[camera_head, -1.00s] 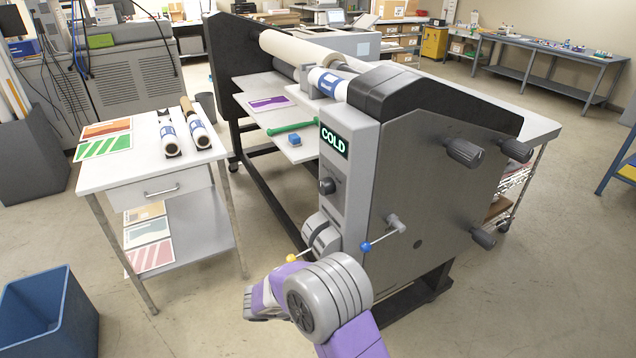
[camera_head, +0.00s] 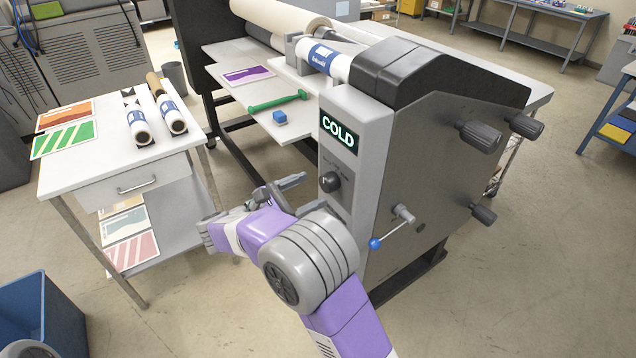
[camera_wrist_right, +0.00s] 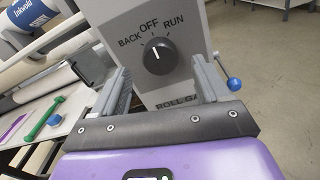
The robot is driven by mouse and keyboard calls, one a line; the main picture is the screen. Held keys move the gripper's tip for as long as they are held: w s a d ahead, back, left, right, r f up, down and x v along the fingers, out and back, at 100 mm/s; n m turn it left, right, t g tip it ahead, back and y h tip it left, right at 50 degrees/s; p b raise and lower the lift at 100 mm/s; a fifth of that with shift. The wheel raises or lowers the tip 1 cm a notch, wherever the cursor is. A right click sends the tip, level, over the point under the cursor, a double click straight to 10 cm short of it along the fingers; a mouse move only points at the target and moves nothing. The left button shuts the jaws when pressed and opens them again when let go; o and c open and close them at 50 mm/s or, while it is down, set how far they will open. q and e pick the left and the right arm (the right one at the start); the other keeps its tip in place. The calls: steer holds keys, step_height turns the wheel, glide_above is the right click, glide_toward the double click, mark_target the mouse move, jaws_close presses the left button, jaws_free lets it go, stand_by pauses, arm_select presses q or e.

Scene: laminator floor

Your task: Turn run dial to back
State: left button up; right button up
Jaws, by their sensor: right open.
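The run dial (camera_head: 330,182) is a black knob on the grey front panel of the laminator (camera_head: 358,115), below a green COLD display (camera_head: 339,135). In the right wrist view the dial (camera_wrist_right: 160,57) sits under the words BACK, OFF and RUN. Its white mark points up, about towards OFF. My right gripper (camera_head: 283,190) is just left of the dial in the head view. In the wrist view its open fingers (camera_wrist_right: 162,80) stand on either side below the dial, apart from it and empty. My left gripper is not in view.
A blue-knobbed lever (camera_head: 375,243) sticks out to the right of the dial panel. A side table (camera_head: 110,170) with prints and rolls stands left. A green tool (camera_head: 277,103) and a blue block (camera_head: 280,117) lie on the laminator's feed table (camera_head: 232,58).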

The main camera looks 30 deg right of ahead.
mark_target(324, 184)
steer(key=shift+w+d, duration=0.15)
steer(key=shift+d, duration=2)
